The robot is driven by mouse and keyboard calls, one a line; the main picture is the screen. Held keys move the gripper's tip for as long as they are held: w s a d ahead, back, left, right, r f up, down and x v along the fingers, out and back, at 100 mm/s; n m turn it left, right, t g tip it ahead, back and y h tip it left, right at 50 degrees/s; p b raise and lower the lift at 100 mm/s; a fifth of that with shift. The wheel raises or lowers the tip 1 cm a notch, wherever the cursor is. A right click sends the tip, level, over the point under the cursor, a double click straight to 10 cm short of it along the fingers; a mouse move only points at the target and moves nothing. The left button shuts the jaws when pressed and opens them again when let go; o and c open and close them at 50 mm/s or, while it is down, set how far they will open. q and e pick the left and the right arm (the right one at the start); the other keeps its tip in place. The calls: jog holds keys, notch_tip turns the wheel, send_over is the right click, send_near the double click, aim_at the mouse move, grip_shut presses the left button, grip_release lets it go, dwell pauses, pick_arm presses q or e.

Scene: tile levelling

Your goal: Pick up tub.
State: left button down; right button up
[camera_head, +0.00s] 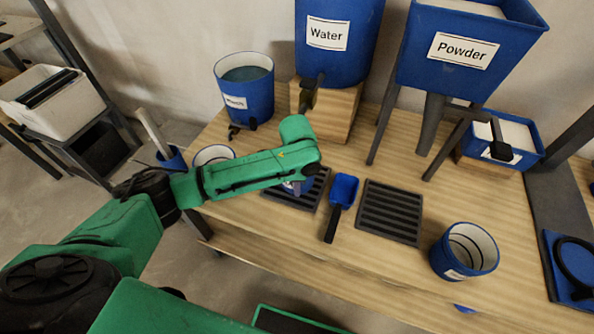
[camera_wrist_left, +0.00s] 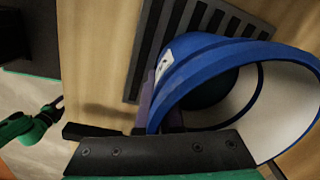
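The blue tub with a white inside and a white label (camera_wrist_left: 205,45) fills the right of the left wrist view, tilted in that picture.
A blue scoop (camera_head: 343,190) and a second black grate (camera_head: 390,211) lie right of the tub. Another blue tub (camera_head: 465,250) stands at the front right. Water (camera_head: 340,50) and Powder (camera_head: 468,55) containers stand behind. A labelled bucket (camera_head: 245,90) is at the back left.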

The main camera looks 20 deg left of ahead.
pick_arm(q)
jog(key=shift+r, duration=0.1)
dwell(0.7)
jog(key=shift+w+r, duration=0.1)
jog(key=shift+r, duration=0.45)
notch_tip(320, 180, up, 2)
jog(key=shift+r, duration=0.2)
jog(key=s+a+p, duration=0.1)
jog(key=s+p, duration=0.1)
jog(key=s, duration=1.6)
jog(key=shift+f, duration=0.1)
